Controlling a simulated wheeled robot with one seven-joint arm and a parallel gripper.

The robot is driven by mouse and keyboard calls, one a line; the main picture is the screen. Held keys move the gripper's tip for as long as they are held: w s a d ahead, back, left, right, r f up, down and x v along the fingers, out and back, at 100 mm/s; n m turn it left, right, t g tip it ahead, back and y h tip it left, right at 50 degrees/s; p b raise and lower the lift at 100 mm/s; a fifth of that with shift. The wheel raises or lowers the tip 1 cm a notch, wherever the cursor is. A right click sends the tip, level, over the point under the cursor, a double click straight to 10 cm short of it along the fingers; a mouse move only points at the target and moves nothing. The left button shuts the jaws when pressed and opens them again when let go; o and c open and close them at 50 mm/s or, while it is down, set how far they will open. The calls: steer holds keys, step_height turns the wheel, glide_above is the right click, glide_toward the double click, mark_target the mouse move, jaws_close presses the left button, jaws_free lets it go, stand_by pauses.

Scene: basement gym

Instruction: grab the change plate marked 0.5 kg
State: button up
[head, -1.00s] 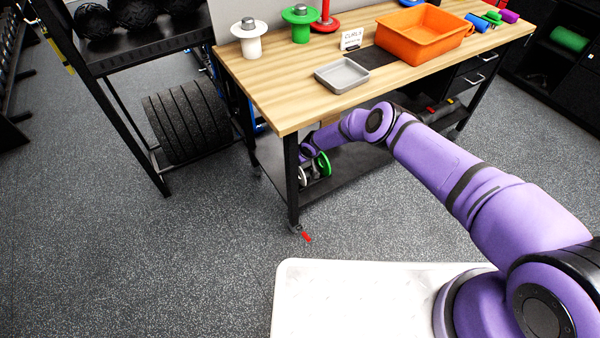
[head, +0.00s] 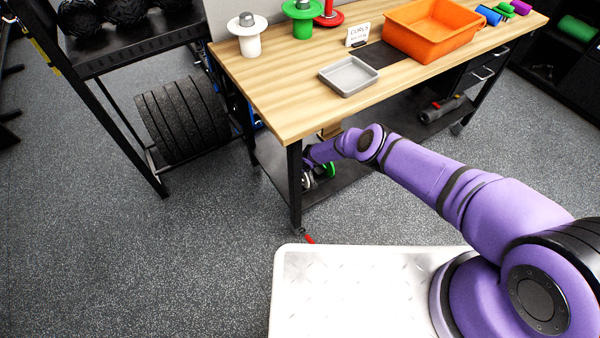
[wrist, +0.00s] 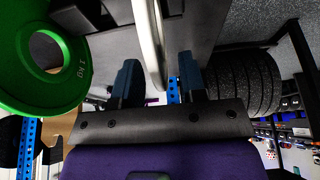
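A pale grey-white plate (wrist: 147,40) stands edge-on between the fingers of my gripper (wrist: 158,62) in the wrist view. The fingers are apart, with a gap on each side of the plate. Its face is turned away, so no marking can be read. A green plate (wrist: 82,58) marked 1 KG stands just left of the gripper. In the head view, the green plate (head: 330,170) and the pale plate (head: 309,180) are on the lower shelf (head: 345,182) under the bench, by the front leg. My gripper is mostly hidden there behind my arm and the bench.
The wooden bench top (head: 275,95) is above my forearm and its front leg (head: 295,188) is close by. The top holds a grey tray (head: 348,92), an orange bin (head: 430,53) and plates on stands. A rack with large black plates (head: 180,120) stands left. Open floor lies in front.

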jaws_close()
stand_by(1.4)
